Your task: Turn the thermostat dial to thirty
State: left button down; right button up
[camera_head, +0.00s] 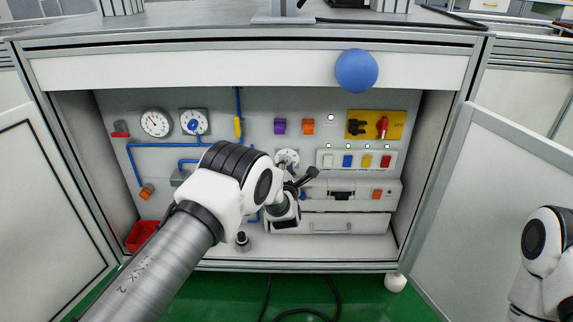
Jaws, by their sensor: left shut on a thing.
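The thermostat dial (287,156) is a small pale round dial on the back panel inside the cabinet, near the middle. Its lower part is hidden by my left gripper (291,172), and its marks are too small to read. My left arm reaches in from the lower left, and the dark fingers of the left gripper are at the dial, shut on it. The grip itself is mostly hidden by the wrist. Only part of my right arm shows at the right edge; its gripper is out of the picture.
Two round gauges (155,123) sit at the panel's upper left, with blue pipes (160,145). Right of the dial are a button strip (356,160), a yellow switch plate (376,125) and a grey case (350,189). A blue ball (357,70) shows at the cabinet's top edge. Open doors flank it.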

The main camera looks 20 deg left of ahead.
pick_arm(q)
jog(key=m+p, duration=0.1)
jog(key=m, duration=0.2)
jog(key=shift+r, duration=0.1)
jog(key=m+p, duration=0.2)
jog(key=m, duration=0.7)
jog(key=shift+p, duration=0.4)
jog(key=m, duration=0.5)
jog(key=shift+p, duration=0.3)
jog(key=m, duration=0.4)
jog(key=shift+m, duration=0.3)
jog(key=m, duration=0.4)
jog(key=shift+d, duration=0.1)
jog(key=m, duration=0.5)
jog(key=shift+m, duration=1.8)
